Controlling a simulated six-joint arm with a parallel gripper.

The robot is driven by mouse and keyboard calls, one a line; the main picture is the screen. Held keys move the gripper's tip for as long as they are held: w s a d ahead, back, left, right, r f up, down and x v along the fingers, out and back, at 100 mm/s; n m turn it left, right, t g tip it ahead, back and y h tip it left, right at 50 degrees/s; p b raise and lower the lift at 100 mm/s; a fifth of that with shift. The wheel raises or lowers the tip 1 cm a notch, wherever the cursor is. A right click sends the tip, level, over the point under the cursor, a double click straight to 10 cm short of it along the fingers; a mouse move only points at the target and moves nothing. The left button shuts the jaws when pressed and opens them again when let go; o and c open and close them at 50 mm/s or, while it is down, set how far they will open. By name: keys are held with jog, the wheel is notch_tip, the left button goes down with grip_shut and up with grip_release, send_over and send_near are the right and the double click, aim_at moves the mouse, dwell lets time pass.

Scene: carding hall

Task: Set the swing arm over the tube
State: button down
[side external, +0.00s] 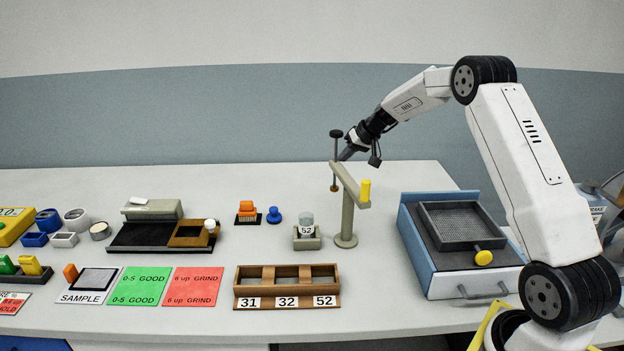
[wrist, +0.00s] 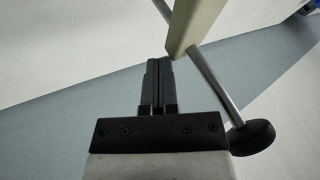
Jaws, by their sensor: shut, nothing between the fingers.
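The swing arm (side external: 349,184) is a beige bar on a grey-green post (side external: 346,225). A yellow peg (side external: 365,190) stands at its near end. A thin upright rod with a black knob (side external: 336,134) passes through its far end, pointing to the back of the table. The tube (side external: 306,220), clear and labelled 52, stands in a small holder left of the post; the bar is not over it. My gripper (side external: 343,157) is at the bar's far end, beside the rod. In the wrist view, the shut, empty fingers (wrist: 158,62) are close beside the bar (wrist: 192,24); contact is unclear.
A wooden rack (side external: 287,303) marked 31, 32 and 52 lies in front. A blue box with a mesh tray (side external: 462,225) stands to the right. An orange stamp (side external: 246,211) and blue peg (side external: 273,215) are left of the tube. The table behind the tube is clear.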

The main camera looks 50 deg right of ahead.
jog(key=w+a+n+g+y, duration=0.2)
jog(key=a+n+g+y, duration=0.2)
jog(key=a+n+g, duration=0.4)
jog(key=shift+w+a+n+y, duration=0.2)
jog(key=shift+a+n+y, duration=0.2)
jog(key=shift+a+n, duration=3.3)
jog(key=s+a+r, duration=0.2)
jog(key=s+r, duration=1.1)
jog(key=shift+s+a, duration=0.15)
jog(key=shift+s, duration=0.25)
